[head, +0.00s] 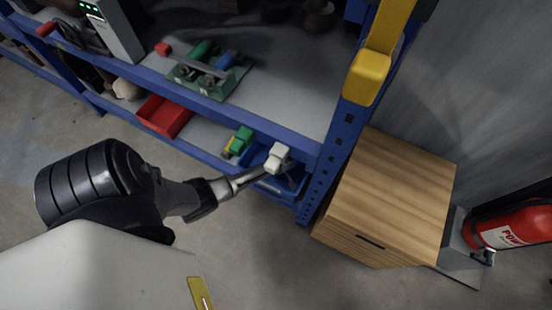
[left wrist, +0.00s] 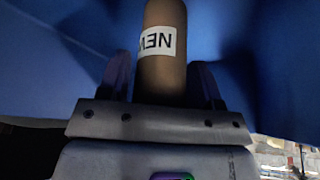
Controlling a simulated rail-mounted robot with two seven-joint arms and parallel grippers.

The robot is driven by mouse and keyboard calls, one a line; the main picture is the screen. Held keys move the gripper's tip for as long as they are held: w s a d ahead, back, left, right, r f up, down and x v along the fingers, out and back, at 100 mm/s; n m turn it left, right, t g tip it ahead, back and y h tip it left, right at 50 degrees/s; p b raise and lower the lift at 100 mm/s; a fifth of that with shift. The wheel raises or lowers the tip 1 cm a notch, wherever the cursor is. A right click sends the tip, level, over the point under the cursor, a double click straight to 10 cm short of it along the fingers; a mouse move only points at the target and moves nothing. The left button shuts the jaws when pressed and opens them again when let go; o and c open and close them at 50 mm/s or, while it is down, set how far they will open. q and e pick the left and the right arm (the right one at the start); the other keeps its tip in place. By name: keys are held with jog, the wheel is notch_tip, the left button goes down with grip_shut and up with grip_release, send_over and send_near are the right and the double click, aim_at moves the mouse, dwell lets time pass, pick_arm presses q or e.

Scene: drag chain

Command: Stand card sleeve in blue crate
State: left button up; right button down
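The card sleeve (left wrist: 163,70) is a brown tube with a white label whose letters "NEW" appear upside down in the left wrist view. Blue surfaces of the blue crate (left wrist: 60,75) surround the fingers. In the head view my left arm reaches from the left to the blue crate (head: 283,187) on the low shelf; the gripper's fingertips and the sleeve are hard to make out there. My right gripper is not in view.
A red bin (head: 165,116) stands to the left. A blue rack post (head: 325,165) and a wooden cabinet (head: 390,195) stand close on the right. A shelf board lies above the crate.

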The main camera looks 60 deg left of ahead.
pick_arm(q)
jog(key=shift+o, duration=0.9)
jog(key=shift+r, duration=0.25)
jog(key=p+v, duration=0.7)
jog(key=v, duration=0.4)
jog(key=shift+d+r+p, duration=0.15)
jog(key=shift+r+p, duration=0.25)
